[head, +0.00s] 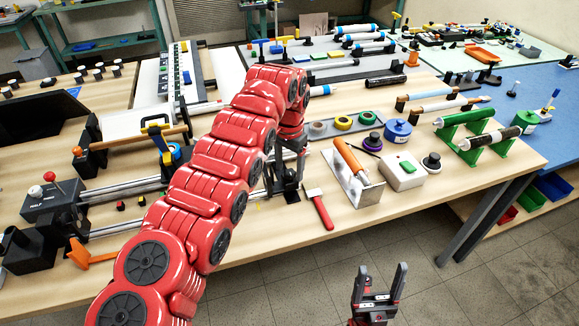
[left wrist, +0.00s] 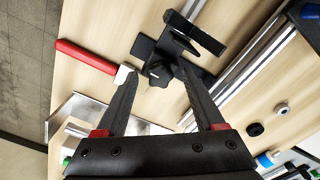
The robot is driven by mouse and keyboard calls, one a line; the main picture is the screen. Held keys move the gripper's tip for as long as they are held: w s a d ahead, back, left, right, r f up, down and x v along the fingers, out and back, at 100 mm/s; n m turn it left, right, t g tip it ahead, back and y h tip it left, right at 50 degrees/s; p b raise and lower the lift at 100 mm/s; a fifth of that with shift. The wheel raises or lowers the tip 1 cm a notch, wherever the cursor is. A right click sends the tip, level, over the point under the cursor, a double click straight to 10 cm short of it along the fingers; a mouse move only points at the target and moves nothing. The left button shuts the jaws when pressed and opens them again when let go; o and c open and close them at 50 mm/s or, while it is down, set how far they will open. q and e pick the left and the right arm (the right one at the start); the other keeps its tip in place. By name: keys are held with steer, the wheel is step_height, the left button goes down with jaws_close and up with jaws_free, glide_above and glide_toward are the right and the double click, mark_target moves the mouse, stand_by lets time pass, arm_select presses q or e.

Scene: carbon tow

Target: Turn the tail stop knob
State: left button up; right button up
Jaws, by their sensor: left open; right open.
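The tail stop (left wrist: 170,50) is a black bracket at the end of the metal rails. A small dark knob (left wrist: 157,75) with a pale mark sits on it in the left wrist view. My left gripper (left wrist: 157,69) is open, with its two fingertips on either side of the knob in that view. I cannot tell whether they touch it. In the head view, my red left arm hides part of the tail stop (head: 283,180), and the knob cannot be made out. My right gripper (head: 381,267) is open and empty, in front of the table over the floor.
A red-handled scraper (head: 319,207) lies close to the tail stop. A metal tray (head: 352,185) with an orange-handled tool, a white box (head: 402,174) and green roller stands (head: 470,150) are to the right. Metal rails (head: 125,228) run left to a black headstock (head: 50,200).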

mark_target(290, 172)
arm_select(q)
step_height(290, 172, up, 4)
steer(key=shift+d+f, duration=0.1)
steer(key=shift+f, duration=0.15)
step_height(290, 172, up, 4)
steer(key=shift+f+p, duration=0.25)
steer(key=shift+p, duration=0.65)
step_height(290, 172, up, 10)
steer(key=p, duration=1)
steer(key=shift+r, duration=0.2)
